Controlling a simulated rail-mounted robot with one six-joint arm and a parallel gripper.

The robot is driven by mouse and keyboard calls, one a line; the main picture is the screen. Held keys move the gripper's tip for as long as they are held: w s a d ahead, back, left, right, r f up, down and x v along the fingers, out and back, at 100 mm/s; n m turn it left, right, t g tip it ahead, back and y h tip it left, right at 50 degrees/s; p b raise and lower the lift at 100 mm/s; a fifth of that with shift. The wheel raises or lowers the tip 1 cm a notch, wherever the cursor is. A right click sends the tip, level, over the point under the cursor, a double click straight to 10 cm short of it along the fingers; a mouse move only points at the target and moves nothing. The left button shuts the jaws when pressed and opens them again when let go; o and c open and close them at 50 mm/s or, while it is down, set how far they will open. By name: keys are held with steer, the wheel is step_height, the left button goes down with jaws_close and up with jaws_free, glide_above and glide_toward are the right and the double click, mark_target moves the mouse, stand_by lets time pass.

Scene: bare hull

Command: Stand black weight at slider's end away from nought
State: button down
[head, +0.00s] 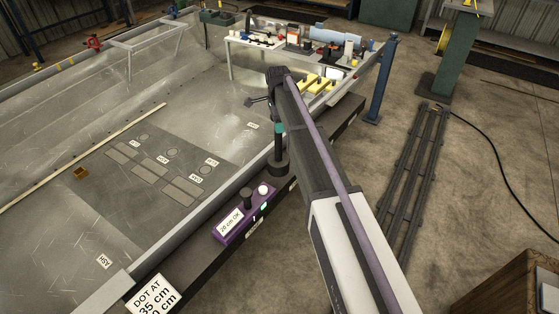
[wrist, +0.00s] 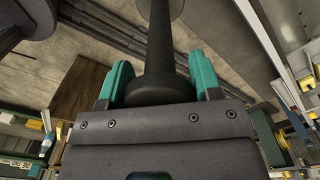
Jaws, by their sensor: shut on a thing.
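My gripper (head: 279,130), with teal fingers, points down above the dark rail along the front edge of the hull. It is shut on the black weight (head: 278,166), a dark round piece with a stem. In the wrist view the weight (wrist: 160,55) shows between the two teal fingers. In the head view its wide lower end is close over the rail; I cannot tell if it touches. A purple block (head: 232,226) labelled "20 cm OK" is just left, with a dark knob and a white ball on top. I cannot make out the slider's nought mark.
A grey hull floor (head: 200,130) with marked patches and a small brown block (head: 81,173) lies left. A bench (head: 290,45) with several items stands behind, and a blue post (head: 384,80) right of it.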

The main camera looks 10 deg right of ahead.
mark_target(279, 138)
step_height(279, 138, down, 8)
steer(key=b, duration=0.6)
steer(key=shift+r, duration=0.3)
steer(key=shift+f, duration=0.2)
steer(key=shift+c, duration=1.5)
jaws_free()
step_height(279, 138, up, 13)
steer(key=p, duration=1.2)
steer(key=shift+f+p, duration=0.1)
steer(key=shift+p, duration=0.25)
steer(key=shift+s+f, duration=0.1)
steer(key=shift+f, duration=0.05)
